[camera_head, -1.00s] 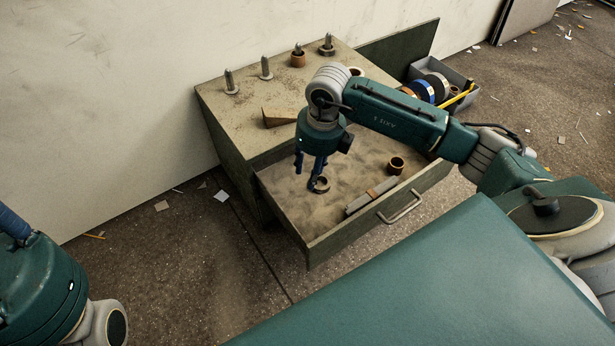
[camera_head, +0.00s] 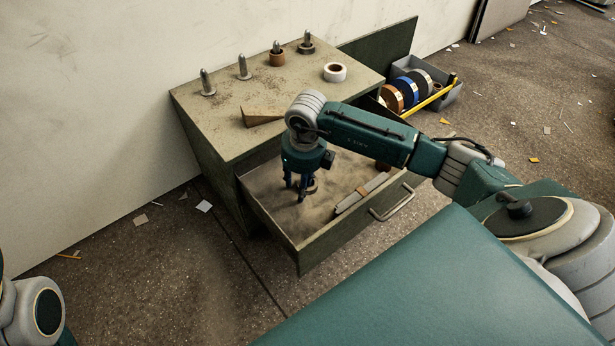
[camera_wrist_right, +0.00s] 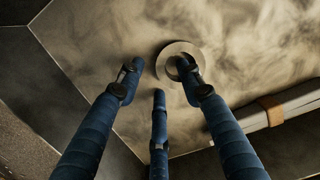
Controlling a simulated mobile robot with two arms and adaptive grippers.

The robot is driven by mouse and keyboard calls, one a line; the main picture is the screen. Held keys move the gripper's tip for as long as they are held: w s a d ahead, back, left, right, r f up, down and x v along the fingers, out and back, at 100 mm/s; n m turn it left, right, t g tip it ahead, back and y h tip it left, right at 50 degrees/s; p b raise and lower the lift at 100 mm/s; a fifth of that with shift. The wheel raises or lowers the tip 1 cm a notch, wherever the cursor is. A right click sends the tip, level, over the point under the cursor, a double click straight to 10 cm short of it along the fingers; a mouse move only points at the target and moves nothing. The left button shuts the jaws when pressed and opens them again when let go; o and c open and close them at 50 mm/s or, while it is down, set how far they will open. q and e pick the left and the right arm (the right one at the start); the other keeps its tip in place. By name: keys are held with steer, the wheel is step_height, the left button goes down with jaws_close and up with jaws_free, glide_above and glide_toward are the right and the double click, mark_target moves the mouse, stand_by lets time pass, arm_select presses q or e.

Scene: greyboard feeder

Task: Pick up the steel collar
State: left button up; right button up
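The steel collar, a grey ring (camera_wrist_right: 181,62), lies flat on the dusty floor of the open drawer. In the head view it shows partly behind my fingers (camera_head: 313,186). My right gripper (camera_head: 303,192) points down into the drawer at the collar. In the wrist view its three blue fingers (camera_wrist_right: 160,85) are spread apart with nothing between them. The right-hand fingertip overlaps the collar's hole; I cannot tell whether it touches. The other fingertips are left of and below the ring. My left gripper is out of view.
The drawer (camera_head: 330,244) has raised walls and a handle (camera_head: 392,203). A grey bar with a brown band (camera_head: 361,192) lies in it, near a brown ring (camera_head: 382,166) partly behind my arm. The cabinet top (camera_head: 225,125) bears posts, a wedge (camera_head: 261,118) and a white roll (camera_head: 335,72).

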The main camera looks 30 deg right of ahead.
steer(key=shift+f, duration=0.1)
jaws_close()
steer(key=shift+w, duration=0.1)
